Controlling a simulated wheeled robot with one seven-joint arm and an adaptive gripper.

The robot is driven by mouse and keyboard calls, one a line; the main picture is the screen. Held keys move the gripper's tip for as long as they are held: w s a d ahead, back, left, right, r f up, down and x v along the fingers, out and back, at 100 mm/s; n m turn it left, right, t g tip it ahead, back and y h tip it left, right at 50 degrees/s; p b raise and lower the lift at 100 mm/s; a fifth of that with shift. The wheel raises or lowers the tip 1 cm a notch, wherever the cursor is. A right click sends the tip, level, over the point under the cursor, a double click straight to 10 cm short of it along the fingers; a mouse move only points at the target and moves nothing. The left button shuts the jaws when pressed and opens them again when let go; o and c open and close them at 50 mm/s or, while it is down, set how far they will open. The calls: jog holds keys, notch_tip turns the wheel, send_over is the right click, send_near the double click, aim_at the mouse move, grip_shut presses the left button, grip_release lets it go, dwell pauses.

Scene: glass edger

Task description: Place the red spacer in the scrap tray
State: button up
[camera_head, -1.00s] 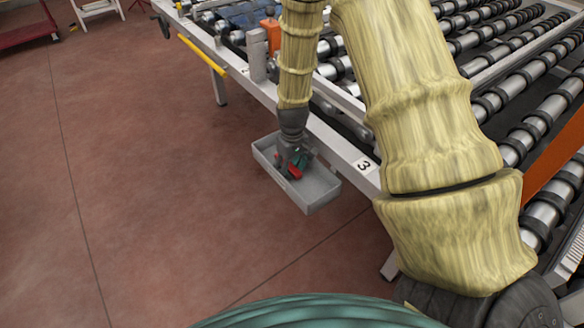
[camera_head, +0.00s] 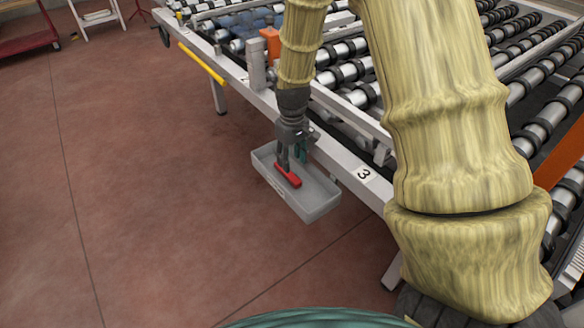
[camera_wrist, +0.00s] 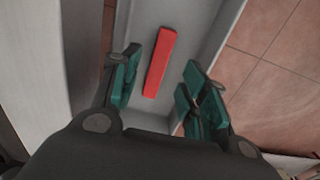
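The scrap tray (camera_head: 318,209) is a grey open box fixed at the side of the conveyor frame. The red spacer (camera_head: 288,176) is a short red bar that appears to lie on the tray's floor. In the wrist view the spacer (camera_wrist: 160,62) shows beyond and between my fingers, with a gap on each side. My gripper (camera_head: 292,160) is over the tray, pointing down, its fingers apart and empty. Its green-padded fingertips (camera_wrist: 160,85) also show in the wrist view. The fingers cover a little of the tray's inside in the head view.
The conveyor's white frame rail, with a "3" label (camera_head: 364,173), runs right beside the tray. A yellow bar (camera_head: 202,63), a grey post (camera_head: 256,70) and an orange block (camera_head: 271,42) are farther along. Open red floor lies to the left.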

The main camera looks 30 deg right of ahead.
aim_at(292, 175)
jog(key=shift+r, duration=2.5)
